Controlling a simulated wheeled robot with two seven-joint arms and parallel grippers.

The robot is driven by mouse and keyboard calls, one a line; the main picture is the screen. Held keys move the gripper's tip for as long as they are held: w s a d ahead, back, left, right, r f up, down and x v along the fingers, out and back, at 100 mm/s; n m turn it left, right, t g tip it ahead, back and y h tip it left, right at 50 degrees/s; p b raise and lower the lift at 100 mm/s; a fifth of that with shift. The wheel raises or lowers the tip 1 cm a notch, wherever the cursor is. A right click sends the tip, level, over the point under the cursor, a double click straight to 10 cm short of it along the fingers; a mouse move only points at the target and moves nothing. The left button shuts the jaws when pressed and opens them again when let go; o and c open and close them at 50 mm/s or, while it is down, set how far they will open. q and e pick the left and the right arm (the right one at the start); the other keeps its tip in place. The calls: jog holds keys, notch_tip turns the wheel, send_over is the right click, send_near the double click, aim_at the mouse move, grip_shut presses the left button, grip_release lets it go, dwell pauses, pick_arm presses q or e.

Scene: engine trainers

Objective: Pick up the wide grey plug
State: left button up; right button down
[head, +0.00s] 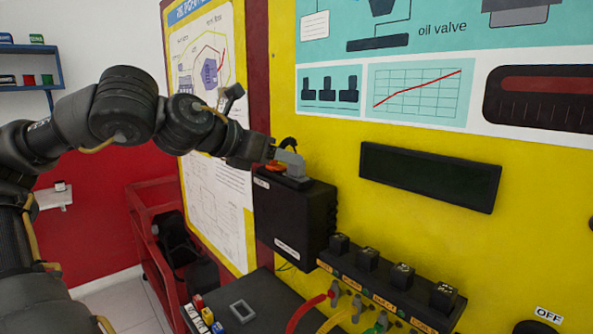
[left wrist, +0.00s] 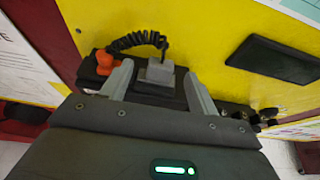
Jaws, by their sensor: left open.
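The wide grey plug (left wrist: 159,74) sits on top of a black box (head: 294,215), with a coiled black cable (left wrist: 138,40) rising from it. In the left wrist view it lies between the two grey fingers of my left gripper (left wrist: 158,82), with visible gaps on both sides. My left gripper (head: 287,164) is open and reaches down over the box top in the head view. There its grey finger largely hides the plug. An orange part (left wrist: 104,63) lies left of the plug, outside the fingers. My right gripper is not in view.
A yellow panel (head: 400,190) stands right behind the box and carries a dark display (head: 430,177). Below right, a black strip (head: 375,283) holds several black blocks and coloured cables. A grey square frame (head: 243,311) lies on the dark bench. A red cart (head: 150,240) stands left.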

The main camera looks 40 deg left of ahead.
aim_at(296, 171)
pick_arm(q)
jog(key=p+x, duration=0.2)
jog(key=x, duration=0.2)
jog(key=shift+d, duration=0.1)
jog(key=shift+w+f, duration=0.2)
jog(key=shift+w, duration=0.35)
jog(key=c, duration=1.1)
jog(key=shift+r, duration=0.1)
